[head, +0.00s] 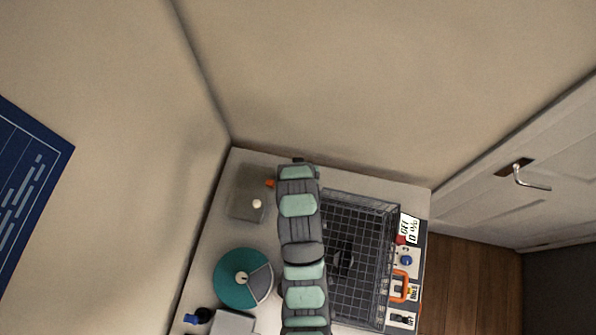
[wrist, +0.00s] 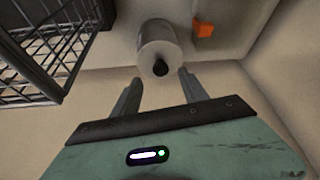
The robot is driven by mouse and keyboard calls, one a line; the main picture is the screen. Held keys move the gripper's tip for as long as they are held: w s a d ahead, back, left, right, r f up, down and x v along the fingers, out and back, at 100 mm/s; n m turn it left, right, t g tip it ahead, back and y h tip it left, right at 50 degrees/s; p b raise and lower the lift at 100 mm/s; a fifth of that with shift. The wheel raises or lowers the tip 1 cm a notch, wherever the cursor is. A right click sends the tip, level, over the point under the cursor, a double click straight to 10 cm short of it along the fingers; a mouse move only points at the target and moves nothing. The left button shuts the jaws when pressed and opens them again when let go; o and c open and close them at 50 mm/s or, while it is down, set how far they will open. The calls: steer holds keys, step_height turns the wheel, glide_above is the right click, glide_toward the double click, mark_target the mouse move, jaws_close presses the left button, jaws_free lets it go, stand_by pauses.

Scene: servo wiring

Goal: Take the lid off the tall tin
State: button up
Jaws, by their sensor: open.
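In the wrist view a grey, round tin (wrist: 155,31), apparently the tall one, points its lidded end toward me. Its lid (wrist: 147,66) carries a dark knob (wrist: 160,69). My gripper (wrist: 159,77) is open, with one finger on each side of the knob in the picture. The fingers seem apart from the knob, but their depth to it is hard to tell. In the head view my arm covers the gripper and the tin.
A dark wire basket (head: 327,196) stands right of my arm and also shows in the wrist view (wrist: 56,48). A grey box with a pale knob (head: 243,207), a teal round container (head: 232,289) and an orange piece (wrist: 204,27) are nearby. Walls close off the back and left.

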steer(key=shift+p+x, duration=1)
steer(key=shift+x, duration=1.55)
steer(key=shift+a, duration=0.1)
steer(key=shift+c, duration=0.3)
jaws_close()
